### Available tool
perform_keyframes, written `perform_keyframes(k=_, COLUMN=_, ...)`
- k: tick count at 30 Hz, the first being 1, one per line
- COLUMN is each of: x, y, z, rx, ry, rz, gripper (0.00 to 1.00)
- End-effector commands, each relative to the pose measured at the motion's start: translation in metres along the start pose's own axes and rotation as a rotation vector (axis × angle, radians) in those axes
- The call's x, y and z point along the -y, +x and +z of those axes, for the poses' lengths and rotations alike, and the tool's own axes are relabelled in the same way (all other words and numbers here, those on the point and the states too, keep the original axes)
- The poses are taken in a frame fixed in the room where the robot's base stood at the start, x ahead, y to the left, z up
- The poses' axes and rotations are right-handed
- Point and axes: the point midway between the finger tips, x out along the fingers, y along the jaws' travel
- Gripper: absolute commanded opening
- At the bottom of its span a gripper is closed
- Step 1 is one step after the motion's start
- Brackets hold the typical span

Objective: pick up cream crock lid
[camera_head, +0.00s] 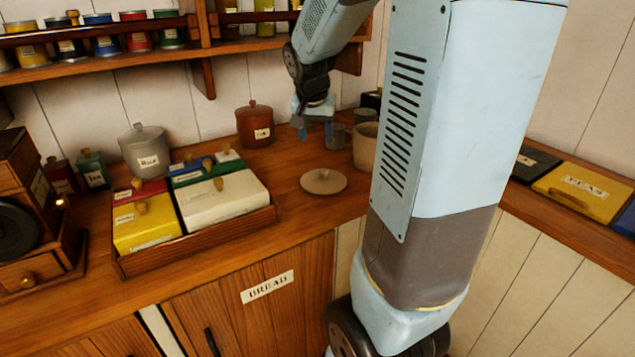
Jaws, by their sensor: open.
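The cream crock lid (323,182) is a flat, round, beige disc with a small knob. It lies on the wooden counter near the front edge, right of the box tray. An open cream crock (366,148) stands behind it to the right, partly hidden by my arm. My gripper (317,128) points down above the back of the counter, behind the lid and apart from it. It is open. Its fingers are small and dim here, and I see nothing between them.
A wooden tray (200,241) of labelled boxes stands left of the lid. A brown lidded jar (255,124) and a grey mug (336,135) stand near my gripper. A shelf of tins (110,57) hangs above. Counter around the lid is clear.

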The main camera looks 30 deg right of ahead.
Motion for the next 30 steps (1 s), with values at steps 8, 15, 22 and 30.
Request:
perform_keyframes(k=8, x=0.0, y=0.028, z=-0.014, rx=0.0, ry=0.048, rz=0.029, gripper=0.58)
perform_keyframes(k=15, x=-0.002, y=0.066, z=-0.014, rx=0.002, ry=0.049, rz=0.031, gripper=0.58)
perform_keyframes(k=22, x=-0.003, y=0.097, z=-0.014, rx=0.0, ry=0.048, rz=0.029, gripper=0.58)
perform_keyframes(k=30, x=-0.004, y=0.111, z=-0.014, rx=-0.001, ry=0.048, rz=0.028, gripper=0.58)
